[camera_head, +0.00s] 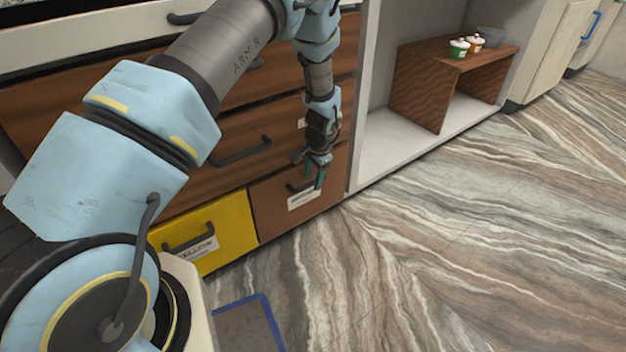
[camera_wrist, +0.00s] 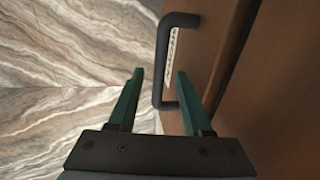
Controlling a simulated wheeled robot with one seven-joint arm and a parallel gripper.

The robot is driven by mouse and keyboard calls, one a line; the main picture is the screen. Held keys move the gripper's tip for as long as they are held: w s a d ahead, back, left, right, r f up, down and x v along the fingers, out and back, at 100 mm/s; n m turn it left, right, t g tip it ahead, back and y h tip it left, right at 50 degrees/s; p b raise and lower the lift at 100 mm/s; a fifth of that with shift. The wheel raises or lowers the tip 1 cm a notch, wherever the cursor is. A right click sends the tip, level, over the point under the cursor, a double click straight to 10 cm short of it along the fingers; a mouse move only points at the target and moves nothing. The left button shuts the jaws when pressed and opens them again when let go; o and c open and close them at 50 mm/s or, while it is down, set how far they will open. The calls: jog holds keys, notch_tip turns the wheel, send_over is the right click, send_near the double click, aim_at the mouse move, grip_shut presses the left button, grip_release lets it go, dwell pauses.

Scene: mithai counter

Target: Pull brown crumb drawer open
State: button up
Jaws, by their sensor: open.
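The brown drawer (camera_head: 266,213) is at the bottom of the cabinet, right of the yellow drawer, and looks shut. It has a dark bar handle and a white label (camera_head: 303,200). My gripper (camera_head: 316,174) is in front of this drawer at handle height and partly hides the handle. In the wrist view the drawer front (camera_wrist: 208,40) fills the right side. The dark handle (camera_wrist: 162,65) stands between my two open green fingers (camera_wrist: 158,88), near their tips. I cannot tell whether a finger touches it.
The yellow drawer (camera_head: 232,228) with its own handle is left of the brown one. Larger brown drawers (camera_head: 240,185) are above. An open bay with a wooden shelf (camera_head: 425,85) holding small tubs is at right. A blue-edged mat (camera_head: 245,325) lies on the floor. Marble floor (camera_head: 430,260) ahead is clear.

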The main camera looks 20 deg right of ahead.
jog(key=shift+f, duration=0.1)
jog(key=shift+c, duration=0.4)
grip_shut()
dwell(1.0)
